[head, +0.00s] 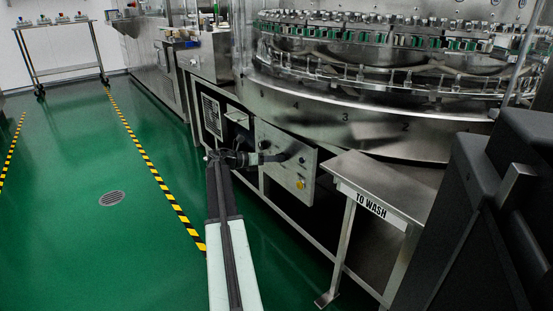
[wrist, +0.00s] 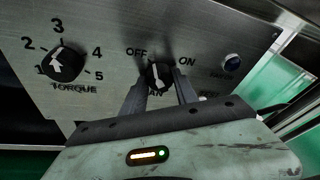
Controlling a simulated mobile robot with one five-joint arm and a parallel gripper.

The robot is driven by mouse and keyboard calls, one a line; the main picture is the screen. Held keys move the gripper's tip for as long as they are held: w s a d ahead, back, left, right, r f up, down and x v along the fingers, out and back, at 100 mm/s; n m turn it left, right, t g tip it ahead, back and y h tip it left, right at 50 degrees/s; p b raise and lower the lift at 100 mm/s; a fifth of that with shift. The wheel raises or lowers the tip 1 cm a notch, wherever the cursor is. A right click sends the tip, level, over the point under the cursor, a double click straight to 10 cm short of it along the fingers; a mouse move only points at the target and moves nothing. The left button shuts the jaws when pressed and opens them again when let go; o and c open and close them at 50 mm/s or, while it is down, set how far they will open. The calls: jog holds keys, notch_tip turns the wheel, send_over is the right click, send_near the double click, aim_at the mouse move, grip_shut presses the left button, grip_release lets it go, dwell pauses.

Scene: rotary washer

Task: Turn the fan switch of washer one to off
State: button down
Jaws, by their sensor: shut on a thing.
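The fan switch (wrist: 157,74) is a dark round knob with a pale pointer on the steel control panel (wrist: 110,100) in the wrist view. OFF is printed at its upper left and ON at its right. The pointer looks roughly upright, between the two words; its exact angle is hard to tell. My gripper (wrist: 160,88) is shut on the knob, one finger on each side. The fingers partly cover the label below it. In the head view my gripper (head: 276,158) reaches the panel (head: 285,140) from the left, and the switch is hard to make out there.
A torque knob (wrist: 63,64) with a numbered scale is left of the switch, and a dark blue button (wrist: 231,63) is right. In the head view, a steel TO WASH table (head: 385,180) stands right of the panel. Green floor (head: 130,240) is clear at left.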

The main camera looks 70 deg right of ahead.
jog(key=shift+s+a, duration=0.1)
jog(key=shift+s, duration=0.15)
jog(key=c, duration=0.9)
grip_release()
jog(key=shift+c, duration=0.2)
jog(key=shift+w, duration=0.2)
jog(key=p+v, duration=0.1)
jog(key=v, duration=0.6)
jog(key=shift+w+a+p, duration=0.2)
jog(key=shift+p, duration=0.15)
